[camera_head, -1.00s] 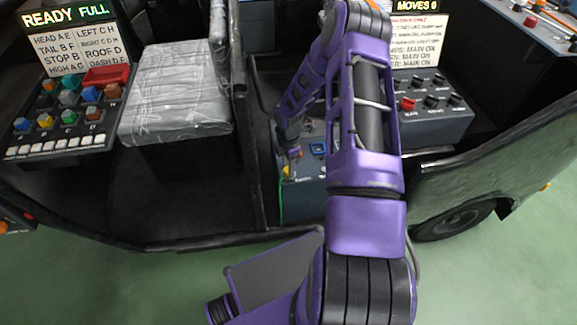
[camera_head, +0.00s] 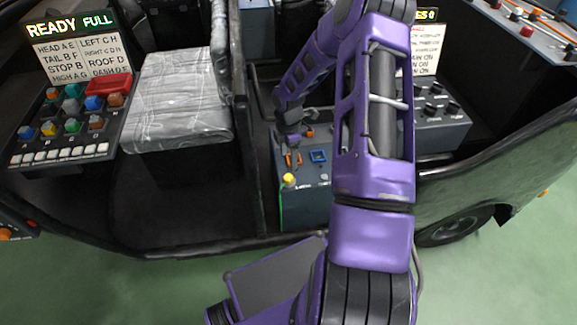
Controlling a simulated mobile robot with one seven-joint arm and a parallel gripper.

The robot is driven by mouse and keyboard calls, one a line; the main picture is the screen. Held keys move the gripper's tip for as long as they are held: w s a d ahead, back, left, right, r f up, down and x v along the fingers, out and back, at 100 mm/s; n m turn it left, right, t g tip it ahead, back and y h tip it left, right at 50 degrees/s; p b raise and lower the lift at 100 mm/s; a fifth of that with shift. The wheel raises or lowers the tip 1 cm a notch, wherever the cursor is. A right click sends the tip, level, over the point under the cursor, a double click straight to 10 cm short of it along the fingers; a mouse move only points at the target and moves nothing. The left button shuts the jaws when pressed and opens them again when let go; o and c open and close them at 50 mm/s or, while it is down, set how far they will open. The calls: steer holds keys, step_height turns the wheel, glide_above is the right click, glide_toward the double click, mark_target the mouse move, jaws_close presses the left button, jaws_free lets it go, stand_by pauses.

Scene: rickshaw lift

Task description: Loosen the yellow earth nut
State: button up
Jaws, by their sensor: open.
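The yellow earth nut (camera_head: 289,180) sits on the front left of the grey box's top (camera_head: 308,203), inside the vehicle's doorway. My gripper (camera_head: 293,160) points down just behind and above the nut, apart from it in the picture. Its orange-tipped fingers are small, but they look open and empty. A blue square part (camera_head: 318,156) and an orange part (camera_head: 309,132) are also on the box top, right of the gripper. My purple arm hides the right side of the box.
A wrapped seat (camera_head: 178,100) and a button panel with colored knobs (camera_head: 70,120) stand to the left. A dark upright post (camera_head: 245,130) is just left of the box. A knob panel (camera_head: 437,115) is to the right. The green floor in front is clear.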

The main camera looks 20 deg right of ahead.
step_height(320, 180, up, 8)
steer(key=p, duration=0.1)
steer(key=shift+r, duration=0.2)
steer(key=shift+w, duration=0.1)
stand_by(0.3)
